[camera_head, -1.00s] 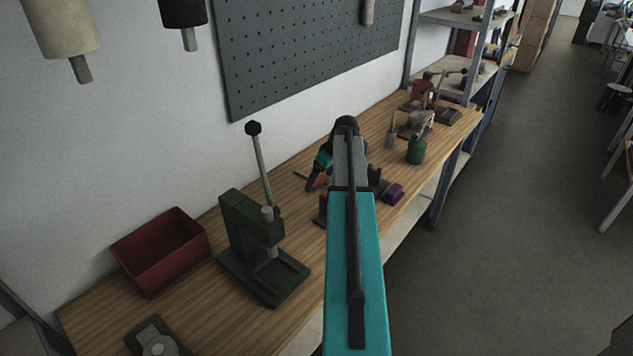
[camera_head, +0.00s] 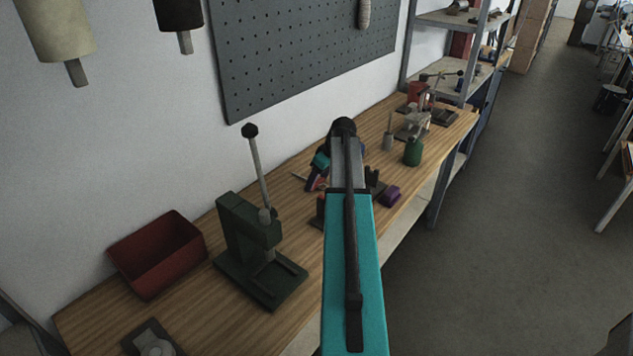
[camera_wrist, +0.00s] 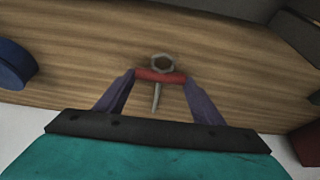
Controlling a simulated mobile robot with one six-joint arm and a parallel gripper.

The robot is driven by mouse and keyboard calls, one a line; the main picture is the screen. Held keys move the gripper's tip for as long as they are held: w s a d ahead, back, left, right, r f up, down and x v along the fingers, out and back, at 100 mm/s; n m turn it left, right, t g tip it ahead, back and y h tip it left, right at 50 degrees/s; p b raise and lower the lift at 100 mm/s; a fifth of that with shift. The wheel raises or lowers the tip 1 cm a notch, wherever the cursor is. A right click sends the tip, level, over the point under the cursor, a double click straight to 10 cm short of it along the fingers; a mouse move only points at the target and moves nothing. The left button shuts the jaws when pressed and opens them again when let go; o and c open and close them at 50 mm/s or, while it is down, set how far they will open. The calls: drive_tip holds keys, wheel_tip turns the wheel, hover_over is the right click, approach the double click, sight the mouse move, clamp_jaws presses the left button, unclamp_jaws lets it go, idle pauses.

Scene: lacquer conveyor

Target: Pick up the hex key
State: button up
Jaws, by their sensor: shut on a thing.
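The hex key (camera_wrist: 160,77) shows in the wrist view with a red crossbar handle, a thin grey shaft and a grey ring-like end above the bar. My gripper (camera_wrist: 160,78) has its two purple fingers at the ends of the red bar and is shut on it. Wood lies behind the key; I cannot tell whether the key touches it. In the head view my gripper (camera_head: 316,180) is over the bench beyond the green press, partly hidden by my arm. A thin light rod shows beside it there, too small to identify surely.
The wooden bench (camera_head: 195,307) runs along the wall. On it are a red bin (camera_head: 158,255), a green lever press (camera_head: 250,245), a purple object (camera_head: 389,196) and a green bottle (camera_head: 413,152). In the wrist view a blue round object (camera_wrist: 14,65) lies left.

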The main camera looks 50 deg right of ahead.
wheel_tip(320, 180, up, 10)
drive_tip(key=b, duration=0.2)
idle(0.5)
drive_tip(key=shift+s+f, duration=0.1)
drive_tip(key=shift+s, duration=0.1)
idle(0.7)
